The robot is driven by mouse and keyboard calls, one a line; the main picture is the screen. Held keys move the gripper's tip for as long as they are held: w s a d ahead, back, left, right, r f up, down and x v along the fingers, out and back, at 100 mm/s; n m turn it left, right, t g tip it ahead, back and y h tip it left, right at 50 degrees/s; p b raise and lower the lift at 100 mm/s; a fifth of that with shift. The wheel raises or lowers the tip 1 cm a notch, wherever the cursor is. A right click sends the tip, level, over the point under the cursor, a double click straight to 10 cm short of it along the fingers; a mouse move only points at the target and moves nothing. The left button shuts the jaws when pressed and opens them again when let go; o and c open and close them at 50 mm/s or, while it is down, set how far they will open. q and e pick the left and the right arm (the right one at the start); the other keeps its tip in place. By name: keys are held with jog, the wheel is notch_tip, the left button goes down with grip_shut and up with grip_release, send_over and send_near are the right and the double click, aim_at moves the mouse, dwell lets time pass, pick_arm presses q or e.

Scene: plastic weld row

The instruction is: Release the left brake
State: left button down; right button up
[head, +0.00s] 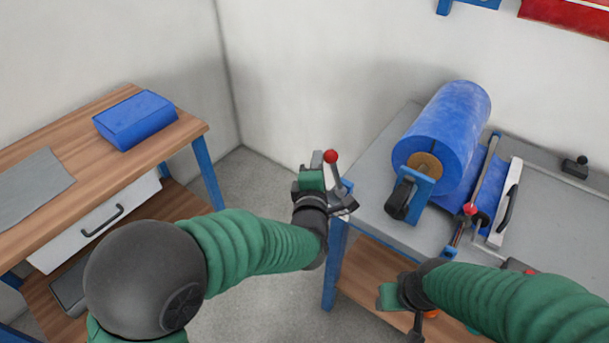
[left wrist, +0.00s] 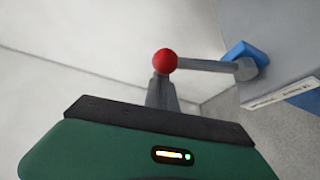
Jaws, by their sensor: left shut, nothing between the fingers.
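The left brake is a lever with a red ball knob (head: 331,157) on a thin grey rod, pivoted at a blue bracket (head: 347,187) at the left edge of the grey worktable. In the left wrist view the red knob (left wrist: 165,61) sits at the end of the rod, which runs right to a grey hub. My left gripper (head: 318,180) is right beside the lever, shut and empty. In the left wrist view its grey fingers (left wrist: 161,92) end just below the knob; I cannot tell whether they touch it. My right gripper (head: 390,297) is low in front of the table, its fingers unclear.
A large blue roll (head: 445,125) lies on the grey worktable (head: 385,190). Beside it are another red-knobbed lever (head: 470,209) and a white bar with a black handle (head: 507,205). A wooden bench (head: 95,180) with a blue block (head: 136,120) stands at left.

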aim_at(334, 156)
pick_arm(q)
jog(key=shift+s+d+r+m+t+b, duration=0.15)
jog(key=shift+s+d+m+t+b, duration=0.15)
jog(key=shift+d+m+b, duration=0.2)
jog(key=shift+s+d+r+m+t+b, duration=0.1)
jog(key=shift+s+d+m+t+b, duration=0.2)
jog(key=shift+m+b, duration=0.25)
jog(key=shift+s+d+r+m+b, duration=0.3)
jog(key=shift+d+m+b, duration=0.05)
jog(key=shift+d, duration=0.15)
jog(key=shift+s+d+r, duration=0.1)
jog(key=shift+s+d, duration=0.1)
jog(key=shift+d, duration=0.2)
jog(key=shift+b, duration=0.3)
pick_arm(e)
jog(key=f, duration=0.4)
jog(key=shift+d+f, duration=0.1)
jog(key=shift+d, duration=0.1)
pick_arm(q)
jog(key=shift+s+d, duration=0.1)
jog(key=shift+s, duration=0.05)
pick_arm(e)
jog(key=shift+s, duration=0.1)
